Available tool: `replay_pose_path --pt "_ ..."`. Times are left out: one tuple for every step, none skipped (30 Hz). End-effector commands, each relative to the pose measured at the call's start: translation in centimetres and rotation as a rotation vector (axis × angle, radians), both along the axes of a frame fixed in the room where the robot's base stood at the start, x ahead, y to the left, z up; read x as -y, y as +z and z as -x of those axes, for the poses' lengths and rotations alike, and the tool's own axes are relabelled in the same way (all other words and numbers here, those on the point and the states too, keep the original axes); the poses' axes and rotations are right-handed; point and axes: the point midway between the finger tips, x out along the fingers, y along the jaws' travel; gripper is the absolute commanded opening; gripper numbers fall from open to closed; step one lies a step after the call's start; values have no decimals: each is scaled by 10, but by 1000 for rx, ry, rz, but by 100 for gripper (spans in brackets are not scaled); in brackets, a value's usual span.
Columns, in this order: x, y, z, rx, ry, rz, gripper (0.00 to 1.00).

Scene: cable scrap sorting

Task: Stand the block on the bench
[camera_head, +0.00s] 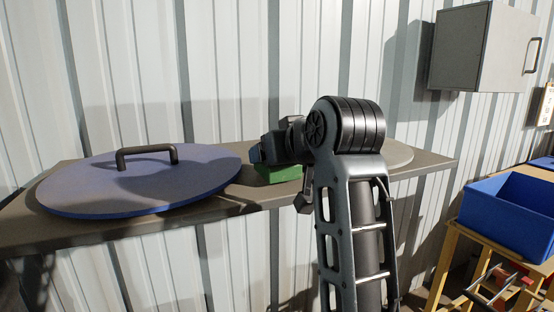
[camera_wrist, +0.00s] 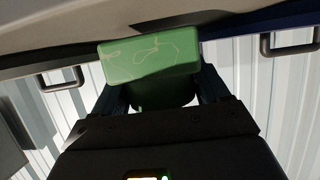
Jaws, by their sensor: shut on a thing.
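A green block (camera_head: 280,173) shows at the front part of the dark bench (camera_head: 235,203), partly hidden behind my arm. In the wrist view the block (camera_wrist: 150,57) has a long light-green face with thin pale line marks. My gripper (camera_head: 268,150) is shut on the block, with one dark finger on each side of it in the wrist view (camera_wrist: 160,88). I cannot tell whether the block touches the bench top or hangs just above it.
A large blue round lid (camera_head: 100,187) with a black handle lies on the bench's left part. A grey disc (camera_head: 400,155) lies at the right, partly behind my arm. A grey cabinet (camera_head: 470,50) hangs on the corrugated wall. A blue crate (camera_head: 505,215) stands on a yellow frame, lower right.

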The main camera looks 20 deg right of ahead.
Motion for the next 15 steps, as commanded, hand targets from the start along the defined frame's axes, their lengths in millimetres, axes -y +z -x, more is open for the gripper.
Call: replay_pose_path --pt "0 8 0 7 0 0 12" --pt "0 11 0 8 0 0 12" --pt "0 17 0 8 0 0 12" --pt "0 21 0 8 0 0 12" --pt "0 26 0 9 0 0 12" --pt "0 34 0 9 0 -1 12" --pt "5 37 2 9 -4 -2 12" --pt "12 40 6 7 -6 -2 12" --pt "19 45 10 9 -6 -2 12" --pt "24 48 14 8 -6 -1 12" --pt "30 52 17 8 -6 -1 12" --pt "37 57 21 9 -6 -2 12" --pt "43 61 25 9 -6 -2 12" --pt "48 65 28 9 -6 -2 12" --pt "55 69 32 8 -6 -1 12"
